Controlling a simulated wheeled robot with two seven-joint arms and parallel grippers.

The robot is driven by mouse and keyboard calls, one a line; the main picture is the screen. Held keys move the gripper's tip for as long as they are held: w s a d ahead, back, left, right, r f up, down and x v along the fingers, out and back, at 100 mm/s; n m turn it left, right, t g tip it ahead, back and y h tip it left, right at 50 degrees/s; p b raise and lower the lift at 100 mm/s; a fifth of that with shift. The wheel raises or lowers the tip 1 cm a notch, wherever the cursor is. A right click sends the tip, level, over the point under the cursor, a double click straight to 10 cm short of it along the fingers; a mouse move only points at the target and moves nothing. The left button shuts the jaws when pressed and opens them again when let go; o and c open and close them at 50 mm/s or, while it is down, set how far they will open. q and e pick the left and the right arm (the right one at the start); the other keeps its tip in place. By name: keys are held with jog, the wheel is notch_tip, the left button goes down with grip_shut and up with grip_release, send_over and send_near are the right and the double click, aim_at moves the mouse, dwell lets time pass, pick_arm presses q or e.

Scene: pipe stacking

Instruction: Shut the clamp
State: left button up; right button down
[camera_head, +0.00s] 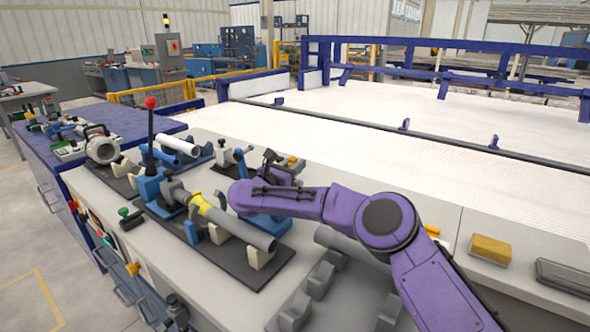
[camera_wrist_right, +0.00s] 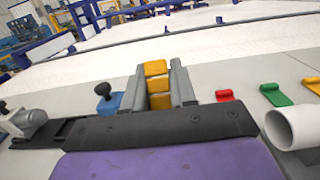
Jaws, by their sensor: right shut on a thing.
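A grey pipe (camera_head: 243,229) with a yellow ring (camera_head: 203,205) lies along a dark fixture plate. At its far left end is a blue lever clamp (camera_head: 152,186), whose black lever (camera_head: 151,130) with a red ball stands upright. Another blue part (camera_head: 266,224) of the fixture shows below my right arm. My right gripper (camera_head: 258,190) is at the end of the purple arm, above and right of the pipe, well to the right of the red-ball lever. My left gripper is out of view.
A white pipe (camera_head: 180,146) sits on a fixture behind. A yellow block (camera_head: 490,249) lies on the bench at right. Grey holders crowd the front.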

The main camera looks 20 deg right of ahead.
jog(key=shift+s+a+f+b, duration=0.15)
jog(key=shift+a+b, duration=0.15)
jog(key=shift+b, duration=0.15)
jog(key=shift+s+a+r+h, duration=0.1)
jog(key=shift+r+h, duration=0.25)
jog(key=shift+h, duration=0.05)
jog(key=shift+r, duration=0.1)
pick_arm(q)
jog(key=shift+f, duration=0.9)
pick_arm(e)
jog(key=c, duration=1)
grip_release()
jog(key=shift+a, duration=0.1)
pick_arm(q)
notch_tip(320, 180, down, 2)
jog(key=shift+b, duration=0.85)
pick_arm(e)
jog(key=v, duration=1)
jog(key=shift+s, duration=0.2)
jog(key=shift+a, duration=0.1)
